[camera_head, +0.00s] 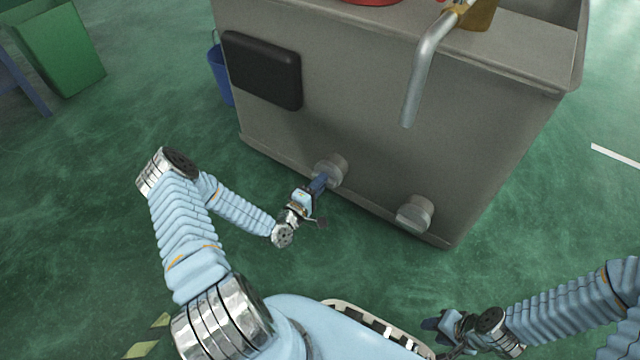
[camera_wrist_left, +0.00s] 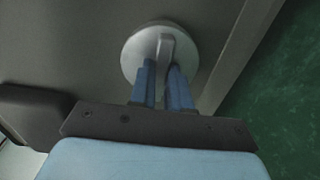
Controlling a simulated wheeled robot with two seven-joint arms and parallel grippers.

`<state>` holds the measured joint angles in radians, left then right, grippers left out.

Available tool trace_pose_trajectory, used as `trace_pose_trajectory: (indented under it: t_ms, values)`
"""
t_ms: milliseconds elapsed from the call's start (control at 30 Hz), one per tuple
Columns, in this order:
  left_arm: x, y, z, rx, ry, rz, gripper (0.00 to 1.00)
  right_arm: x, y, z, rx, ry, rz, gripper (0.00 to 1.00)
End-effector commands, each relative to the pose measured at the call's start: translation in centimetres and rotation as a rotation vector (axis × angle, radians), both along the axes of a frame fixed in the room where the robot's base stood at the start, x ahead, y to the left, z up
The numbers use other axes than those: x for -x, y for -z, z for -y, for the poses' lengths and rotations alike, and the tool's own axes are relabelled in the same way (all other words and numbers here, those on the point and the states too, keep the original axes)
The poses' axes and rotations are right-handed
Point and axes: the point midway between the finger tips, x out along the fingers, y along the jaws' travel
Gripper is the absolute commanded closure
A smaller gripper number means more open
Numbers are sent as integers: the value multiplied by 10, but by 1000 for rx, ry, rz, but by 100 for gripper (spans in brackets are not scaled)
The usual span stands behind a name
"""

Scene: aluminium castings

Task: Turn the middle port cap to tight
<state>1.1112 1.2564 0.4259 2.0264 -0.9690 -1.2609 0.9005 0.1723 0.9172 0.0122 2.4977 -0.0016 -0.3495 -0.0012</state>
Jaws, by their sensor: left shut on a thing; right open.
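A round grey port cap (camera_head: 331,169) sits low on the front wall of the grey metal tank. My left gripper (camera_head: 320,183) reaches it from the front and is shut on its raised bar. In the left wrist view the cap (camera_wrist_left: 132,58) is a pale disc, and the two blue fingers (camera_wrist_left: 165,88) stand on either side of its upright bar. A second grey port cap (camera_head: 414,214) is to the right, untouched. I see only two caps, so I cannot tell from the count which is the middle one. My right gripper (camera_head: 438,324) is open and away from the tank.
The tank (camera_head: 370,120) has a black box (camera_head: 262,70) on its front and a bent grey pipe (camera_head: 424,75) hanging down at the upper right. A blue bucket (camera_head: 220,72) and a green bin (camera_head: 62,45) stand left. Floor in front of the right cap is clear.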

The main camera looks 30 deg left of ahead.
Motion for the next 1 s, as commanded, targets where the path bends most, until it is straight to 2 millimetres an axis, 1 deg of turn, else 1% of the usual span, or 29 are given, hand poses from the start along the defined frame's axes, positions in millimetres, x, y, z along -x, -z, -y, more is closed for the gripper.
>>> trace_pose_trajectory:
  t_ms: [400, 433, 567, 600, 867, 967, 1000]
  values:
    - [1, 2, 0, -8, 0, -4, 100, 0, 0, 0, 0, 0, 0, 57]
    - [1, 2, 0, -8, 0, -4, 80, 0, 0, 0, 0, 0, 0, 57]
    - [1, 1, 0, -8, 0, -3, 60, 0, 0, 0, 0, 0, 0, 57]
    - [1, 1, 0, -7, 0, -2, 57, 0, 0, 0, 0, 0, 0, 57]
    - [1, 1, 0, -7, 0, -1, 57, 0, 0, 0, 0, 0, 0, 57]
    - [8, 1, -1, -6, 0, -3, 57, 0, -1, 0, 0, 0, 0, 57]
    - [13, 0, -2, -6, 0, -4, 57, 0, -2, 0, 0, 0, 0, 57]
